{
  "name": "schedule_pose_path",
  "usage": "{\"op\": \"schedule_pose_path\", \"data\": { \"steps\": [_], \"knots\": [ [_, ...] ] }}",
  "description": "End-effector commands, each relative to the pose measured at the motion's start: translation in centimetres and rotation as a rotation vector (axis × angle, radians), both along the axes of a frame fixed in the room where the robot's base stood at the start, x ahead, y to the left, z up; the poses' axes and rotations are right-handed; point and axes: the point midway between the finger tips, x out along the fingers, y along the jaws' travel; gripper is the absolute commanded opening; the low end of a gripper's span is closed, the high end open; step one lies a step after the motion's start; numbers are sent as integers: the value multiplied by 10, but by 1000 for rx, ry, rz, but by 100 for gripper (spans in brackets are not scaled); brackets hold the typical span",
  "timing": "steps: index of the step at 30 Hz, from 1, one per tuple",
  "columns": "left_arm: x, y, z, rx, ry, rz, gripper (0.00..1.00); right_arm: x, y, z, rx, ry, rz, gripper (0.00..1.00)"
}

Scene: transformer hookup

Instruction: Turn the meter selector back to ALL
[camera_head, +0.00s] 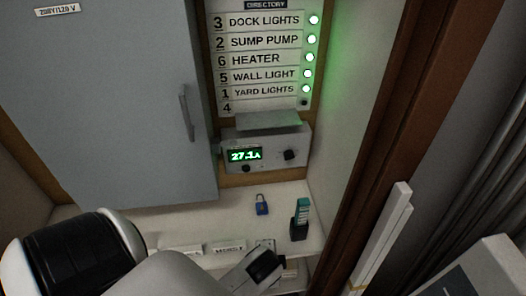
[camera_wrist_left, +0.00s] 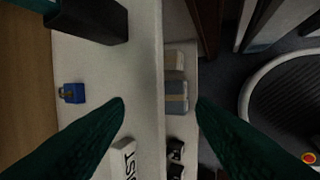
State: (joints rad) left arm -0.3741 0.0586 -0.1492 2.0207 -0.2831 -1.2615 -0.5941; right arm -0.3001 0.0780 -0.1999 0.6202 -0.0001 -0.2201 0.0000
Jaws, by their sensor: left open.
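The meter (camera_head: 265,148) is a grey box below the directory board in the head view. Its green display (camera_head: 245,155) reads 27.1 A. The dark selector knob (camera_head: 290,155) is on the right of its face; the position it points to is too small to read. My left arm comes in from the lower left, with its hand low over the shelf front, below and apart from the meter. In the left wrist view my left gripper (camera_wrist_left: 160,105) is open, its two dark green fingers apart with nothing held between them. The meter is not in that view. My right gripper is not in view.
A blue padlock (camera_head: 262,207) and a black holder (camera_head: 299,230) with a teal item stand on the white shelf (camera_head: 285,198). White label blocks (camera_head: 228,247) lie near its front. A grey cabinet door (camera_head: 120,100) is left of the meter; a wooden post (camera_head: 385,130) is at right.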

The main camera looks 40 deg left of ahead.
Motion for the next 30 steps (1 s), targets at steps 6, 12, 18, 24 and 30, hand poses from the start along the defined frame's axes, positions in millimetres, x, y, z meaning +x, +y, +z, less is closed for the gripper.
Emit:
{"op": "schedule_pose_path", "data": {
  "steps": [6,12,18,24,30],
  "knots": [
    [-3,-4,-27,-32,15,19,51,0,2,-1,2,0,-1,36],
    [-5,-6,-34,-42,18,25,51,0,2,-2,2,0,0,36],
    [-4,-6,-34,-42,18,25,51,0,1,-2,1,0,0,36],
    [-4,-6,-34,-41,18,25,51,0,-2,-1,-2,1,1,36],
    [-6,-7,-44,-48,24,30,51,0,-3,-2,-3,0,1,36]
  ]
}}
